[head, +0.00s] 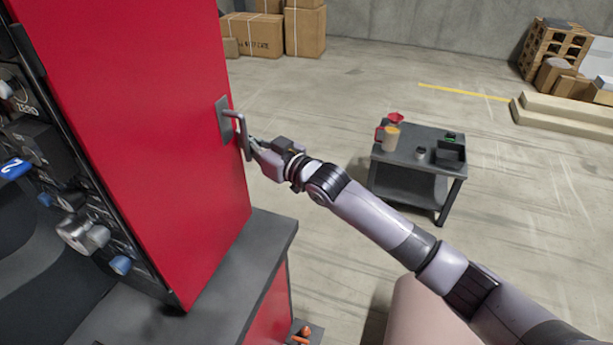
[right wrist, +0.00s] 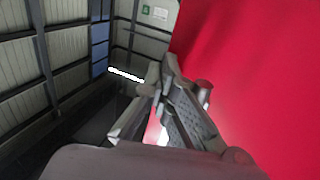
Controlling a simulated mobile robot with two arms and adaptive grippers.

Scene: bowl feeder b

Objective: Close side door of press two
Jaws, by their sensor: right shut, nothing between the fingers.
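The red side door (head: 135,110) of the press fills the left of the head view. It stands upright beside the control panel, and I cannot tell whether it is fully closed. Its grey handle (head: 238,125) is near the door's right edge. My right gripper (head: 254,148) is at the handle's right side, close to it; I cannot tell whether they touch. In the right wrist view the fingers (right wrist: 168,95) are shut and empty, with the red door (right wrist: 260,70) close on the right. My left gripper is not in view.
The control panel (head: 75,190) with knobs is at the left. The dark base ledge (head: 235,270) juts out below the door. Cardboard boxes (head: 258,35) are at the back. The floor between is clear.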

